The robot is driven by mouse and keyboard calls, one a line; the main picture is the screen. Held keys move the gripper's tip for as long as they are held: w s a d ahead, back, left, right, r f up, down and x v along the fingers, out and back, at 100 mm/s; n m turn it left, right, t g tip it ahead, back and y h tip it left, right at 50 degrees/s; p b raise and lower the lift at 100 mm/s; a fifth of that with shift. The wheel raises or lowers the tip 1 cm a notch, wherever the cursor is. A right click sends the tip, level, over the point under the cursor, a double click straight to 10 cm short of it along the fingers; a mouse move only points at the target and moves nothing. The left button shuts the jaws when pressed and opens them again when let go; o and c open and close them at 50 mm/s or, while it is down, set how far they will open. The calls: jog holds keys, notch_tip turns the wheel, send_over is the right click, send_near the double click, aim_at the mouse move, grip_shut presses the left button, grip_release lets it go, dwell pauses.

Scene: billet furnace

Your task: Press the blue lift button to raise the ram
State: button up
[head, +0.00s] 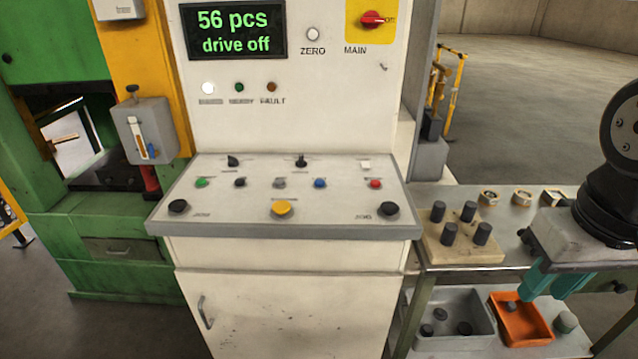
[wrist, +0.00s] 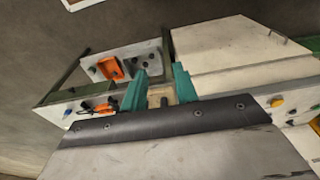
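The blue button (head: 320,183) is a small round knob on the sloped white console panel (head: 240,215). It sits right of a grey button (head: 279,183) and left of a red one (head: 375,184). My gripper (head: 543,290) is at the right of the head view, over the side bench and well to the right of the blue button. Its teal fingers also show in the wrist view (wrist: 161,82), spread apart with nothing held between them. I cannot make out the blue button for sure in the wrist view. The ram cannot be clearly told.
The display (head: 235,31) reads "56 pcs drive off". A red main switch (head: 372,19) is on a yellow plate. The bench holds a block with dark pegs (head: 460,245); a grey bin (head: 455,325) and an orange bin (head: 520,320) are below. The green press (head: 60,220) stands left.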

grip_shut()
dwell(1.5)
